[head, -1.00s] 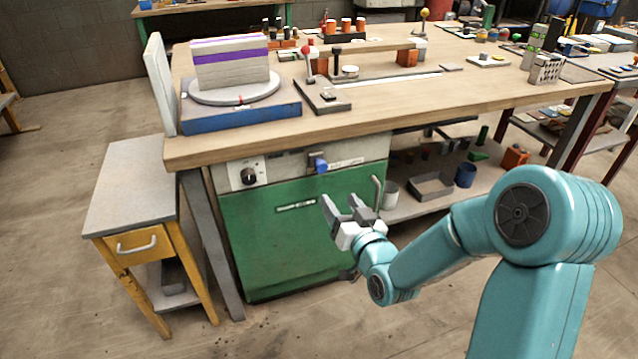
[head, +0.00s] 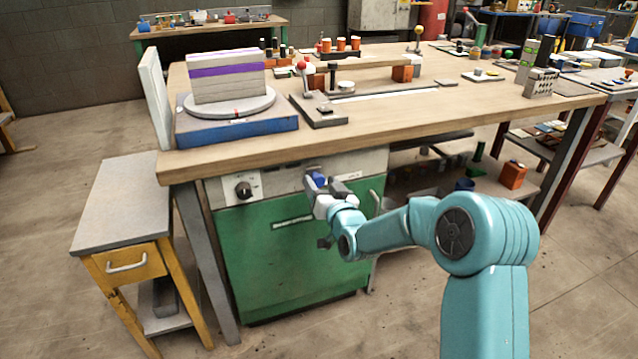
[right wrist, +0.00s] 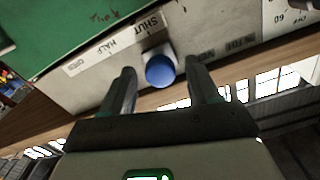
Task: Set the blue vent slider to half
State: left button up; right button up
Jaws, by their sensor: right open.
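The blue vent slider (head: 319,178) is a round blue knob on the pale panel above the green cabinet door. In the right wrist view the blue knob (right wrist: 160,71) shows beside a label strip (right wrist: 118,43) reading SHUT and HALF. The knob is by the SHUT end. My right gripper (head: 322,183) is open at the panel. In the right wrist view its two fingers (right wrist: 162,78) point at the knob, one on each side; I cannot tell whether they touch it. My left gripper is not in view.
A dial (head: 243,189) sits on the panel left of the slider. The wooden bench top (head: 400,115) overhangs the panel. The green door (head: 285,255) with its handle is below. A small side table (head: 118,200) with a yellow drawer stands at left.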

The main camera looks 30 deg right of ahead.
aim_at(334, 166)
jog(key=shift+x, duration=0.85)
grip_shut()
jog(key=shift+d, duration=0.2)
jog(key=d+b, duration=0.1)
jog(key=d, duration=0.1)
jog(key=s+d+b, duration=0.1)
jog(key=d+b, duration=0.1)
jog(key=shift+d, duration=0.2)
jog(key=shift+s+d, duration=0.2)
jog(key=shift+d, duration=0.4)
grip_release()
jog(key=shift+a, duration=0.1)
